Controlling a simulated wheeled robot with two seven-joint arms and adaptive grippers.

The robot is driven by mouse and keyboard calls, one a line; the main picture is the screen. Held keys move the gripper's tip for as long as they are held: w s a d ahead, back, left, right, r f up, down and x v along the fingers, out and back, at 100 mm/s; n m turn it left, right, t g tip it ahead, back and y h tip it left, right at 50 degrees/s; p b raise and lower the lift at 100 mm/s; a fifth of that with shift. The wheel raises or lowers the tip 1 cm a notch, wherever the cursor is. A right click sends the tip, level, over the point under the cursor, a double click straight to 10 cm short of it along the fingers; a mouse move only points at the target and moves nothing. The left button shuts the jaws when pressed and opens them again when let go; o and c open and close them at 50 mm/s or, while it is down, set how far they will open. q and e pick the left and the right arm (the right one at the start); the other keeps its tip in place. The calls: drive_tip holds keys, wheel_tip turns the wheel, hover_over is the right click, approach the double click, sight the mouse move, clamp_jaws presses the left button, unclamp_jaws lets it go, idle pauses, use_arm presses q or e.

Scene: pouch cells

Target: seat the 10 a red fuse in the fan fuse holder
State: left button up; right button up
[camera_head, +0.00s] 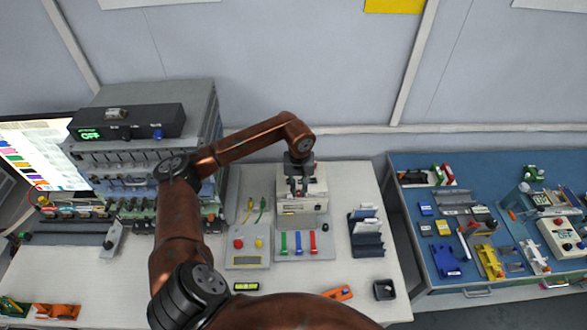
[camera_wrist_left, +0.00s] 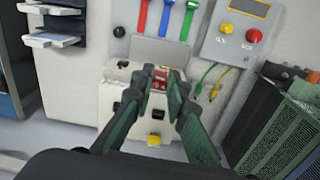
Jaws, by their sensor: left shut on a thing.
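My left gripper (camera_head: 297,192) reaches down from above over the front of a white box-shaped unit (camera_head: 311,187) at the back middle of the bench. In the left wrist view my left gripper (camera_wrist_left: 160,78) is shut on a small red fuse (camera_wrist_left: 160,84), held between the fingertips. The white unit (camera_wrist_left: 110,100) lies under and around the fingers there. It has a small dark opening (camera_wrist_left: 116,106) and a yellow part (camera_wrist_left: 154,140). I cannot tell which spot is the fan fuse holder, or whether the fuse touches it. My right gripper is not in view.
A grey panel (camera_head: 290,257) with blue, green and red strips stands in front of the unit. A button box (camera_head: 247,262) is left of it, and a dark rack (camera_head: 366,247) right. Stacked instruments (camera_head: 140,165) fill the left. A blue table (camera_head: 460,275) is at right.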

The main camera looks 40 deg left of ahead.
use_arm(q)
drive_tip(key=shift+n, duration=0.4)
drive_tip(key=w+a+f+b, duration=0.2)
drive_tip(key=w+a, duration=0.1)
drive_tip(key=w+a+f+b, duration=0.3)
drive_tip(key=a, duration=0.1)
drive_tip(key=w+a+f+b, duration=0.2)
drive_tip(key=w+a+f, duration=0.1)
drive_tip(key=a, duration=0.1)
drive_tip(key=shift+w+b, duration=0.25)
drive_tip(key=shift+b, duration=0.05)
drive_tip(key=shift+w+a+f, duration=0.15)
drive_tip(key=shift+w+a, duration=0.15)
drive_tip(key=shift+a, duration=0.05)
drive_tip(key=shift+w+a+f+b, duration=0.1)
drive_tip(key=shift+f+b, duration=0.15)
drive_tip(key=shift+b, duration=0.25)
drive_tip(key=f, duration=0.1)
drive_tip(key=f+b, duration=0.1)
drive_tip(key=f, duration=0.1)
drive_tip(key=shift+w+a+f, duration=0.2)
drive_tip(key=shift+s+r, duration=0.1)
